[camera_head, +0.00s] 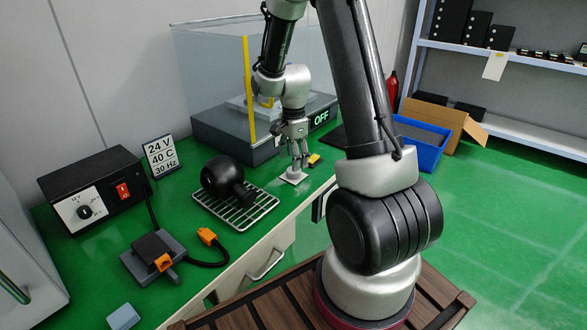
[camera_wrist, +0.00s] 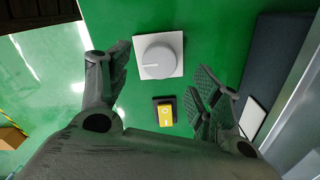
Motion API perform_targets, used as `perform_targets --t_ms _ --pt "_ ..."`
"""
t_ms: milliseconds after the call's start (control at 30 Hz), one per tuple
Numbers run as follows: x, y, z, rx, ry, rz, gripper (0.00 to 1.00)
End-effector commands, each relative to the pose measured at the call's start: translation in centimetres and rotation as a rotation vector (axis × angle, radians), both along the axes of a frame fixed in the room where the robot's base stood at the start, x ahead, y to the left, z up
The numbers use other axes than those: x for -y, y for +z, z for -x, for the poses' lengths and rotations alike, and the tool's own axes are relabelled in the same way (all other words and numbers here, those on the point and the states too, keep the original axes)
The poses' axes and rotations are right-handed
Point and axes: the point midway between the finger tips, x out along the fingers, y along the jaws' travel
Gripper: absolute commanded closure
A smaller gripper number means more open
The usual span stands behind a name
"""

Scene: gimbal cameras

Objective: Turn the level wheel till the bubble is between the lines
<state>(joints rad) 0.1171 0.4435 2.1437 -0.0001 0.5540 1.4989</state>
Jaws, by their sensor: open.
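A grey round knob (camera_wrist: 158,58) with a pale pointer line sits on a white square plate (camera_wrist: 178,38) on the green bench; I take it for the level wheel. The pointer aims left in the wrist view. In the head view the white plate (camera_head: 291,178) shows under my gripper (camera_head: 300,166), and the knob is mostly hidden. My gripper (camera_wrist: 163,75) is open, with its fingers pointing down and apart on either side of the knob, holding nothing. I cannot make out a bubble or its lines in either view.
A yellow rocker switch (camera_wrist: 165,112) is close beside the plate. A clear-walled chamber (camera_head: 208,75) on a dark base with an "OFF" display (camera_head: 321,119) stands behind. A wire rack (camera_head: 232,218) holding a black gimbal camera (camera_head: 222,178) and a black power supply (camera_head: 92,187) are left.

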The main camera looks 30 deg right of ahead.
Motion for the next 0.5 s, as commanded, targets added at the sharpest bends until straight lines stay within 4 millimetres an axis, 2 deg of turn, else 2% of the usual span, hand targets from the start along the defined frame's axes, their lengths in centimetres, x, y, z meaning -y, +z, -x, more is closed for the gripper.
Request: perform_targets --t_ms 100,200,500 --pt "0.0 -2.2 0.1 -0.005 0.0 0.0 0.36" --pt "0.0 -3.4 0.1 -0.004 0.001 0.0 0.36" --pt "0.0 -4.4 0.1 -0.001 0.001 0.0 0.36"
